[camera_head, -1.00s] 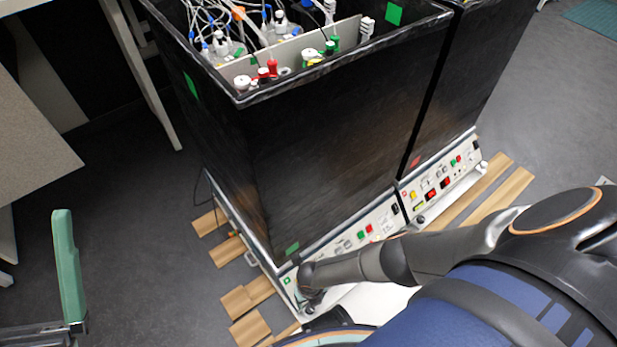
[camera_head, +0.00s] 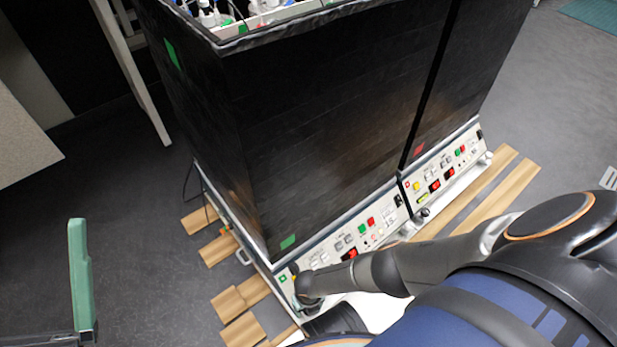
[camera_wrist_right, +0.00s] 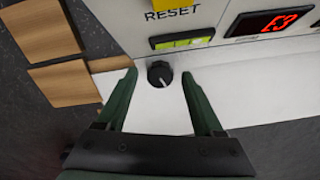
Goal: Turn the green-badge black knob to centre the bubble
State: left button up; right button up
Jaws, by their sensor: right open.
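The black knob (camera_wrist_right: 160,74) sits on the white ledge below the panel in the right wrist view, with a pale pointer line on its face. My right gripper (camera_wrist_right: 159,79) is open, its dark green fingers on either side of the knob with gaps showing. A yellow-green level vial (camera_wrist_right: 181,40) lies just above the knob; I cannot tell where its bubble is. In the head view my right gripper (camera_head: 305,301) is at the left unit's front corner, near a green badge (camera_head: 283,279), and the knob is hidden. One green finger of my left gripper (camera_head: 80,280) shows, apart from everything.
The left unit's black cover (camera_head: 290,140) rises above its panel. A second unit with a red badge (camera_head: 407,184) and its own black knob (camera_head: 424,212) stands to the right. Wooden boards (camera_head: 242,298) lie on the floor by the units. Grey floor is clear at left.

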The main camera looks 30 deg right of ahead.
grip_shut()
dwell(0.5)
